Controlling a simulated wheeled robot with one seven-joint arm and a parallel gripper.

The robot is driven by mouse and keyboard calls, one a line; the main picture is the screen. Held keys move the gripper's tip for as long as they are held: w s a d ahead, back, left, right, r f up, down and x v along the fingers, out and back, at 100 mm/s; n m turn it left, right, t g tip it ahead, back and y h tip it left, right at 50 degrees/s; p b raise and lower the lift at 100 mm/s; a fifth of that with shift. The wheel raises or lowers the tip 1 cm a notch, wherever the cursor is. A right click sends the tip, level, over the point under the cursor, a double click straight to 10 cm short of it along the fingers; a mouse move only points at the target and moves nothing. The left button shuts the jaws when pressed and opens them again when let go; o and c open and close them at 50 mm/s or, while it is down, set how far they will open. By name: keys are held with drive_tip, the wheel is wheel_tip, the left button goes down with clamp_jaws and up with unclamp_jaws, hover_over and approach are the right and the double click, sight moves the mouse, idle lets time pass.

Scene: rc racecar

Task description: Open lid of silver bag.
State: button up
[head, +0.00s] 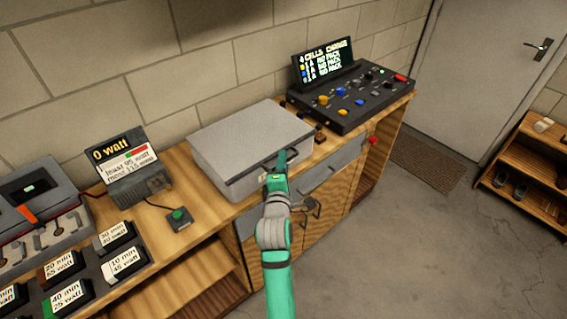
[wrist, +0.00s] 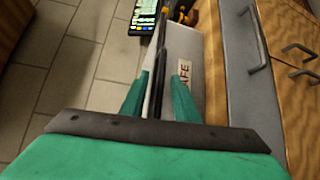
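The silver bag (head: 248,138) is a flat, light grey box-like case on the wooden workbench, with its lid down and a dark edge along its front. My gripper (head: 280,162) is at the front edge of the bag, right of its middle. In the wrist view, the bag (wrist: 190,60) shows a pale face with partly hidden lettering. The green fingers of my gripper (wrist: 161,80) stand apart, one on each side of a dark strip along the bag's edge. I cannot tell whether either finger touches it. My arm hides part of the bag's front.
A black charger console (head: 352,92) stands right of the bag. A small watt display (head: 128,170) and a green button box (head: 178,218) are at its left. Drawers with handles (head: 318,180) lie below the bench top. The floor at right (head: 430,240) is clear.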

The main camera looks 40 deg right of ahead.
drive_tip(key=shift+w+d, duration=0.25)
drive_tip(key=shift+w, duration=0.05)
drive_tip(key=shift+c, duration=0.3)
clamp_jaws()
